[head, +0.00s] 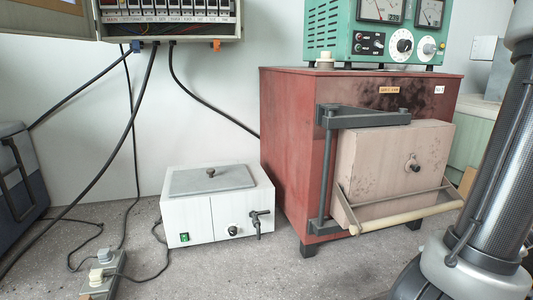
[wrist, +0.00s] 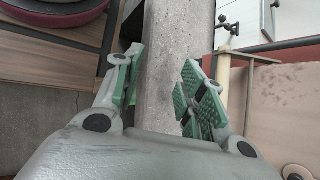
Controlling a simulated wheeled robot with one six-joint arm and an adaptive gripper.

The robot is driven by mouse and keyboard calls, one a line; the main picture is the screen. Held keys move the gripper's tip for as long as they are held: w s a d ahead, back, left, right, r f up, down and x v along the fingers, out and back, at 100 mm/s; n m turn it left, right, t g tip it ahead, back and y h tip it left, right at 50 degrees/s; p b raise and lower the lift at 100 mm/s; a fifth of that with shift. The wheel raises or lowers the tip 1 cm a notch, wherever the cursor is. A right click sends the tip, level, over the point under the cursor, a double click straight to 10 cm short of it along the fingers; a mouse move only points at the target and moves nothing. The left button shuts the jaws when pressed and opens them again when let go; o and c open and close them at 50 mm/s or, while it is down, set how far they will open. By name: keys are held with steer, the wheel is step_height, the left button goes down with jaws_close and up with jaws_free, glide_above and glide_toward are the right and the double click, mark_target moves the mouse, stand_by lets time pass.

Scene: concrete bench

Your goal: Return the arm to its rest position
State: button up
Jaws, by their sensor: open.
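My gripper (wrist: 161,72) shows in the wrist view with its two green-padded fingers spread apart. Nothing is between the fingers; the grey concrete bench strip (wrist: 178,40) lies beyond them. In the head view only part of my arm shows, at the right edge, in front of the red furnace's right side. The gripper itself is not in the head view.
The red furnace (head: 290,150) stands on the bench with its pale door (head: 385,170) shut and a bar handle (head: 405,220) sticking out. A white lidded bath (head: 215,215) with a tap stands to its left. A socket strip (head: 103,275) and cables lie at front left.

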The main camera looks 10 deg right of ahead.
step_height(320, 180, up, 8)
steer(key=w+d+n+g+h, duration=0.15)
steer(key=n+g+h, duration=0.25)
steer(key=n+h, duration=0.5)
steer(key=w+a+r+n+t+y, duration=0.1)
steer(key=w+a+r+n+t, duration=0.2)
steer(key=w+a+r+n, duration=0.2)
steer(key=a+r+n, duration=0.1)
steer(key=a+n, duration=0.2)
steer(key=a, duration=0.1)
steer(key=shift+w+y, duration=0.15)
steer(key=shift+y, duration=0.15)
stand_by(0.4)
